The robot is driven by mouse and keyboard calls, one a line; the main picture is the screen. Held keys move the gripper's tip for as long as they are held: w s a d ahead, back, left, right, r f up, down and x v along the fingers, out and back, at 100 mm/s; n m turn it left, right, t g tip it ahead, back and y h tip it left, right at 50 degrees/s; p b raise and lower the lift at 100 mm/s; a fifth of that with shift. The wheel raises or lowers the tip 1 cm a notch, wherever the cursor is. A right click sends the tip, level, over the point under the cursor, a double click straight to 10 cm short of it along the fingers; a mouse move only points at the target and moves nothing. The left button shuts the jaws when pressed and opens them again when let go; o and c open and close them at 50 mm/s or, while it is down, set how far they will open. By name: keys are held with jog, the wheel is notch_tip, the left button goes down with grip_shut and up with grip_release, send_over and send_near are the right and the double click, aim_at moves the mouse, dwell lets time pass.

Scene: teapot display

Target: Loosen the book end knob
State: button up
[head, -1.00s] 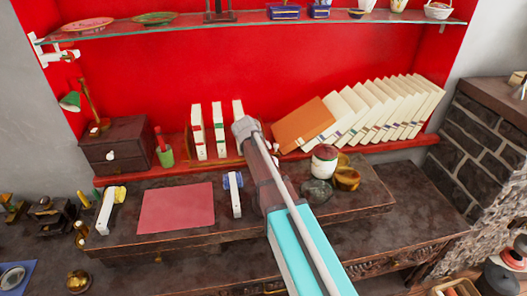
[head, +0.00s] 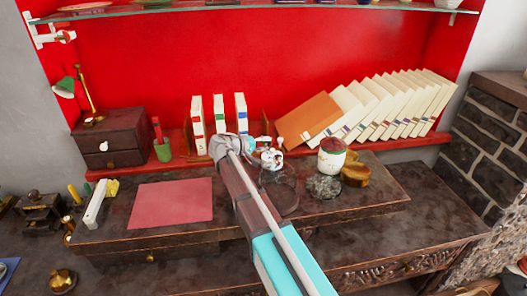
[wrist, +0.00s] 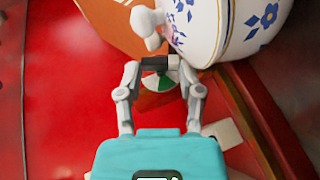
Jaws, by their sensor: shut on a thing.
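My gripper (wrist: 162,64) is shut in the wrist view, its two grey fingers on either side of a small round green-and-white piece, which looks like the book end knob (wrist: 160,82). A dark bar lies across at the fingertips, so the exact contact is hard to see. In the head view my gripper (head: 247,148) is at the shelf, just right of the upright books (head: 219,115). A thin brown book end (head: 267,124) stands behind it. The knob cannot be made out in the head view.
A white teapot with blue flowers (wrist: 240,22) crowds the fingertips' right side; it shows small in the head view (head: 271,158). An orange book (head: 308,124) leans close, with a row of leaning cream books (head: 375,108) beyond. A lidded jar (head: 331,158) stands right on the table.

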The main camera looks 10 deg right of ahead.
jog(key=shift+s+f+h+b, duration=0.1)
jog(key=shift+f+h+b, duration=0.05)
jog(key=shift+h+b, duration=0.45)
jog(key=o, duration=1.1)
